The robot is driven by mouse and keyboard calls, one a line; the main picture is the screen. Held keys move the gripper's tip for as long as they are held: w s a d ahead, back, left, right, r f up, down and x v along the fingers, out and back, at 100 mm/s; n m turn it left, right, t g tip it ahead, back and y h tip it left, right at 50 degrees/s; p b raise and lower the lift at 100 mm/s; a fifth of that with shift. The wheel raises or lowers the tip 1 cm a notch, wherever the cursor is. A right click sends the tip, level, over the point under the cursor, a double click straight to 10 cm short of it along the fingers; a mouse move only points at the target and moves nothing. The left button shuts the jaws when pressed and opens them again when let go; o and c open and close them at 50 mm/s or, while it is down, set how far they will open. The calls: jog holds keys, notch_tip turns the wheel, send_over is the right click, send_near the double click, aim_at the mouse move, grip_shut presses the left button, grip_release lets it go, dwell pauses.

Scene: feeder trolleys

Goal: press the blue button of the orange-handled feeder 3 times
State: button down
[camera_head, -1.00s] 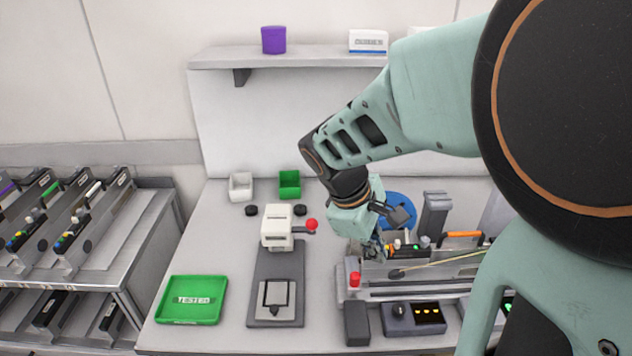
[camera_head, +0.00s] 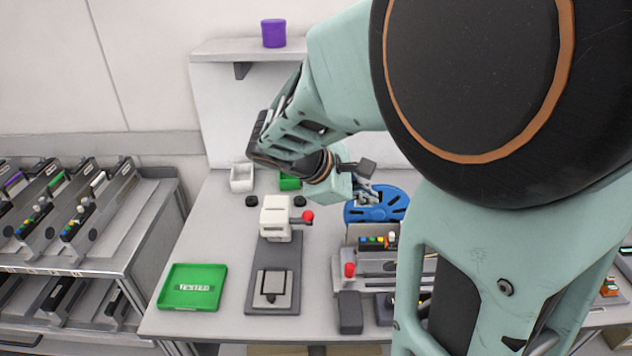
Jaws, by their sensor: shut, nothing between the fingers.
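A feeder (camera_head: 372,262) sits on the bench fixture, with a row of small coloured buttons (camera_head: 376,242) at its near left end, a blue one among them. Most of this feeder, including any handle, is hidden behind my arm. My gripper (camera_head: 372,196) is above and behind the button row, in front of the blue reel (camera_head: 390,212). Its fingers look shut and empty, and it is apart from the buttons.
A white press with a red knob (camera_head: 308,216) stands left of the fixture. A green tray (camera_head: 192,288) lies at the front left of the bench. A trolley (camera_head: 130,225) with several feeders, one with a purple handle and one with a green handle, stands at the left.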

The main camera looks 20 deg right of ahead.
aim_at(361, 242)
jog(key=shift+f, duration=0.2)
notch_tip(361, 242, down, 8)
jog(key=b, duration=0.7)
jog(key=shift+f, duration=0.25)
dwell(0.8)
jog(key=shift+f+b, duration=0.4)
jog(key=shift+b, duration=0.05)
jog(key=shift+f, duration=0.3)
dwell(0.3)
jog(key=shift+r, duration=0.15)
jog(key=shift+r+p, duration=0.35)
jog(key=shift+r, duration=0.25)
